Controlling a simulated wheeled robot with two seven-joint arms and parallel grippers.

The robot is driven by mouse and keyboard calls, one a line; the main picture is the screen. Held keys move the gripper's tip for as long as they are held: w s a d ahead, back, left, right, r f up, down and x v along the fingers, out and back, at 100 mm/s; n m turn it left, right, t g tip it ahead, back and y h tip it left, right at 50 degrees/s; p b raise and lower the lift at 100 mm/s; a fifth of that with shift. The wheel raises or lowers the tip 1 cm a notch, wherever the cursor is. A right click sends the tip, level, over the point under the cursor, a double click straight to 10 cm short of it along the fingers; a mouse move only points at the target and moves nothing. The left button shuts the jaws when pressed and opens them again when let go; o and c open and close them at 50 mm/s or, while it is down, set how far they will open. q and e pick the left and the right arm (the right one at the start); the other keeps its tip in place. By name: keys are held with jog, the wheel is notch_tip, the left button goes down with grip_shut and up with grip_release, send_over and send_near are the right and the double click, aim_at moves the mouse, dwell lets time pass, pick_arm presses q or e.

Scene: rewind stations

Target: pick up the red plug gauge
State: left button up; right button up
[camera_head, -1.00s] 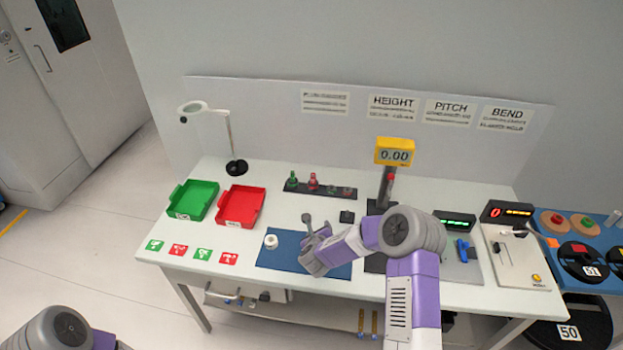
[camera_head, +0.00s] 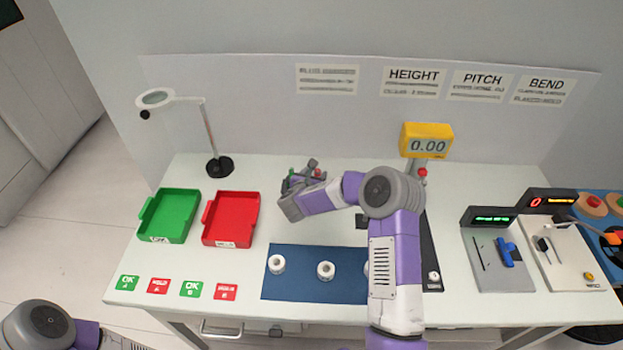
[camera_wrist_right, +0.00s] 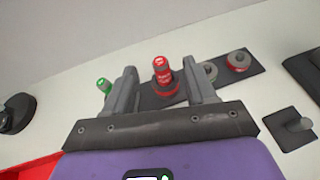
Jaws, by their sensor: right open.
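The red plug gauge (camera_wrist_right: 163,78) stands upright on the dark rack (camera_wrist_right: 252,75) in the right wrist view, its labelled top showing. My right gripper (camera_wrist_right: 159,74) is open, with a finger on each side of the gauge in that view; I cannot tell how far the fingertips are from it. In the head view my right gripper (camera_head: 302,172) is over the rack and hides most of the gauges. A green plug gauge (camera_wrist_right: 104,86) is left of the left finger. My left gripper is out of view.
A red-ringed piece (camera_wrist_right: 238,62) sits on the rack to the right. The red tray (camera_head: 231,219), green tray (camera_head: 170,216) and magnifier lamp (camera_head: 219,166) stand left. White pieces lie on the blue mat (camera_head: 301,288). The yellow height display (camera_head: 427,140) stands right.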

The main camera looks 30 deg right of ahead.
aim_at(319, 170)
jog(key=shift+w+d+f, duration=0.25)
jog(key=shift+w+f, duration=0.2)
jog(key=shift+w, duration=0.05)
jog(key=shift+w+d+f, duration=0.25)
jog(key=shift+w+f, duration=0.2)
jog(key=shift+w, duration=0.05)
jog(key=shift+w+d+f, duration=0.25)
jog(key=shift+d+f, duration=0.05)
jog(key=shift+d, duration=0.25)
jog(key=shift+x, duration=2.25)
jog(key=shift+s+f, duration=0.1)
jog(key=shift+f, duration=0.1)
grip_shut()
